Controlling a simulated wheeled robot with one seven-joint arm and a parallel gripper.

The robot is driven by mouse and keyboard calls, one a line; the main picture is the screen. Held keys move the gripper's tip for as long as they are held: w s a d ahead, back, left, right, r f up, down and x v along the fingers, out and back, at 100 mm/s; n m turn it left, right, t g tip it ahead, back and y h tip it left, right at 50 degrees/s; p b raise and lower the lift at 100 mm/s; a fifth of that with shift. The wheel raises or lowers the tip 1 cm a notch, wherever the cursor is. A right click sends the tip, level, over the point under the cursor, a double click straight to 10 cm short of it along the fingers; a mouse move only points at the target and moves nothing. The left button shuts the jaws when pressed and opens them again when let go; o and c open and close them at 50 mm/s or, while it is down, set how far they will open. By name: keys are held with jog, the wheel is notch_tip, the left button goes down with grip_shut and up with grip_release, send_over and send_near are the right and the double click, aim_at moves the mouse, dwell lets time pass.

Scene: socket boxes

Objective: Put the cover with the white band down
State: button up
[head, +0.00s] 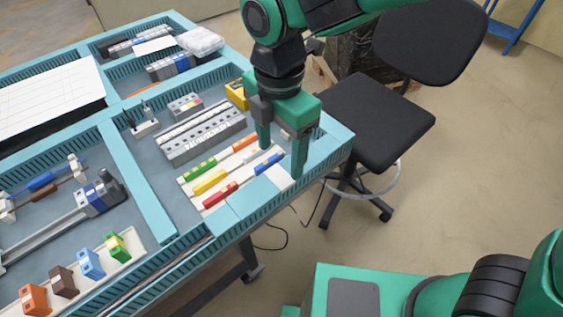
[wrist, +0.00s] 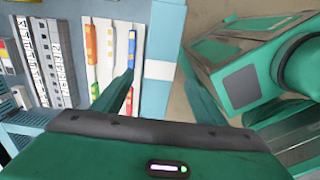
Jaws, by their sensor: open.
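The cover (head: 257,192), a flat light-blue strip with a white band, lies along the top of the slotted light-blue duct at the near right edge of the table. In the wrist view, the cover (wrist: 164,25) runs between the fingers, with the white band across its middle. My gripper (head: 283,158) is open and empty above this edge, pointing down. One finger is on the inner side, the other on the outer side, partly hiding the cover in the head view. I cannot tell whether the fingers touch it.
A white panel (head: 186,181) with several coloured bars, including a red one (head: 220,195) and a blue one (head: 268,163), lies just inside the duct. Grey terminal blocks (head: 202,133) stand behind. A black chair (head: 378,122) stands beyond the table's right edge.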

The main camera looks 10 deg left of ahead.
jog(key=shift+r, duration=2.15)
jog(key=w+d+m, duration=0.4)
jog(key=d+m, duration=0.4)
jog(key=d, duration=0.6)
jog(key=w+d+m, duration=0.3)
jog(key=d+m, duration=0.5)
jog(key=d, duration=0.6)
jog(key=s+d+f+m, duration=0.2)
jog(key=s+d+m, duration=0.5)
jog(key=d+m, duration=0.2)
jog(key=s+d+f+m, duration=0.2)
jog(key=s+d+m, duration=0.5)
jog(key=d+m, duration=0.2)
jog(key=shift+d, duration=0.55)
jog(key=shift+f, duration=0.1)
